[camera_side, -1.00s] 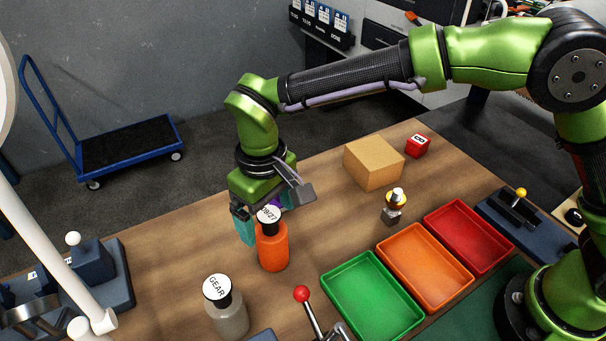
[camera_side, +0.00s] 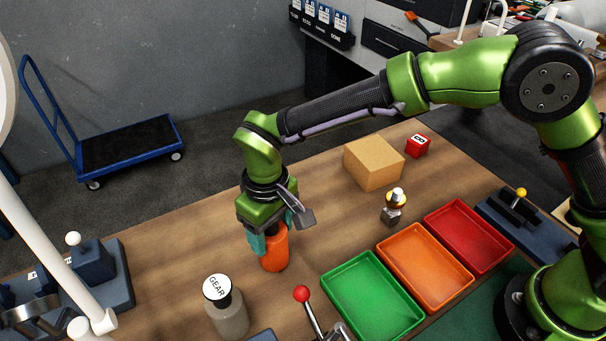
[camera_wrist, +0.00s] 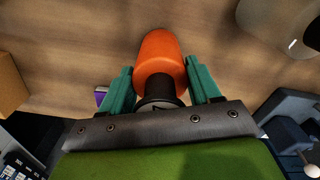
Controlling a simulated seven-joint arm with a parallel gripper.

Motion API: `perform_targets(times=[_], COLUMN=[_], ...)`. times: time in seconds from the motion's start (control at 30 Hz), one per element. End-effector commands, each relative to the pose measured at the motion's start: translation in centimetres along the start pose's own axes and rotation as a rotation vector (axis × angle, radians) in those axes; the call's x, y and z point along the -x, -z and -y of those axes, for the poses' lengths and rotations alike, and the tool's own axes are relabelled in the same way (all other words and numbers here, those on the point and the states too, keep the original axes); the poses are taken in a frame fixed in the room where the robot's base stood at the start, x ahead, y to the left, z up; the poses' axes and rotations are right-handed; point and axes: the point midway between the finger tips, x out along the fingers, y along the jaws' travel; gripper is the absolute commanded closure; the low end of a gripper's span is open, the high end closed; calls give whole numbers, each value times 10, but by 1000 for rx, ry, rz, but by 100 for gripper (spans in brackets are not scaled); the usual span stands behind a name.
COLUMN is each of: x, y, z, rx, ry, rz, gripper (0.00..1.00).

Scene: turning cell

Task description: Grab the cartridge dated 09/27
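The orange cartridge (camera_side: 274,257) stands upright on the wooden bench. Its cap is now hidden under my gripper in the side view; its label read "/27" a second ago, with the first digits unclear. In the wrist view the orange body (camera_wrist: 160,55) and dark neck lie between the two teal fingers. My gripper (camera_wrist: 161,75) is lowered around the cartridge, one finger on each side. The fingers look open and very close to the body; I cannot tell whether they touch it. A clear bottle with a white cap marked "GEAR" (camera_side: 227,306) stands apart, nearer the camera.
Green (camera_side: 372,296), orange (camera_side: 425,267) and red (camera_side: 469,237) trays lie to the right. A cardboard box (camera_side: 373,163), a red cube (camera_side: 417,146) and a small metal fitting (camera_side: 394,207) stand behind. A red-knobbed lever (camera_side: 303,294) rises in front.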

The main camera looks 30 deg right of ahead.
Motion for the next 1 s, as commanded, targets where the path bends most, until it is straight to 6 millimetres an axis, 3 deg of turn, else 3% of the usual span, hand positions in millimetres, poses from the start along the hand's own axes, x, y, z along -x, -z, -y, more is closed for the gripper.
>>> perform_targets(times=[0.03,0.2,0.57,0.83,1.0], x=[0,0,6,39,40], y=[0,0,1,1,-29], z=[0,0,0,0,-12], rx=[0,0,0,0,-1], ry=[0,0,1,2,1], rz=[0,0,-3,-6,-1], gripper=[58,83,83,83,84])
